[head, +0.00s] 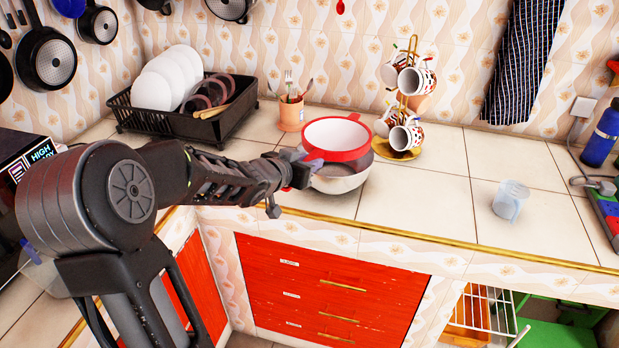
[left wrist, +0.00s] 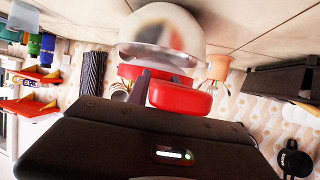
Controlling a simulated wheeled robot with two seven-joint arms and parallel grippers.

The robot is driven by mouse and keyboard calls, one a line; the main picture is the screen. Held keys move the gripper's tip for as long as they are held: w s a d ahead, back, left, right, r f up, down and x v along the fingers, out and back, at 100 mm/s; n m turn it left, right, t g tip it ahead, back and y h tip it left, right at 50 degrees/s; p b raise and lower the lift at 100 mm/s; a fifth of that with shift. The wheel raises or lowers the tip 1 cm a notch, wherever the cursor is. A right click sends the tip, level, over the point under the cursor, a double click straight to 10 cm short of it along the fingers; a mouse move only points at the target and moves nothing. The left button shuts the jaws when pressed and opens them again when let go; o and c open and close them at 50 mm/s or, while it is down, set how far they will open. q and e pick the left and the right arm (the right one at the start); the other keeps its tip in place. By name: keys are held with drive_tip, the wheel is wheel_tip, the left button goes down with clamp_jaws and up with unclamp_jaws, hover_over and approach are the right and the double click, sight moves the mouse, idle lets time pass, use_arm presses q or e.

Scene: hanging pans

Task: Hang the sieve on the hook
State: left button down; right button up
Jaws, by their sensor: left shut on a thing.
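The sieve appears to be the red-rimmed round vessel (head: 365,153) on the counter, with a pale inside and a small red lug at its far side. It sits in or over a white and grey bowl (head: 340,184); their exact contact is unclear. My left gripper (head: 300,170) is at the vessel's left side, shut on its red edge or handle. The left wrist view shows the red part (left wrist: 180,97) close to a gripper finger (left wrist: 139,87), with the white bowl (left wrist: 185,25) beyond. I cannot make out a free hook. My right gripper is not in view.
Pans (head: 47,60) hang on the left wall. A black dish rack (head: 180,122) with plates, a utensil cup (head: 291,114) and a mug stand (head: 404,152) stand behind. A clear jug (head: 510,202) is at the right. The counter between is free.

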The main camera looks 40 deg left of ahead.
use_arm(q)
drive_tip(key=shift+f, duration=2.25)
drive_tip(key=shift+f+b, duration=0.3)
drive_tip(key=shift+b, duration=0.15)
drive_tip(key=c, duration=1.1)
unclamp_jaws()
drive_tip(key=shift+r, duration=0.1)
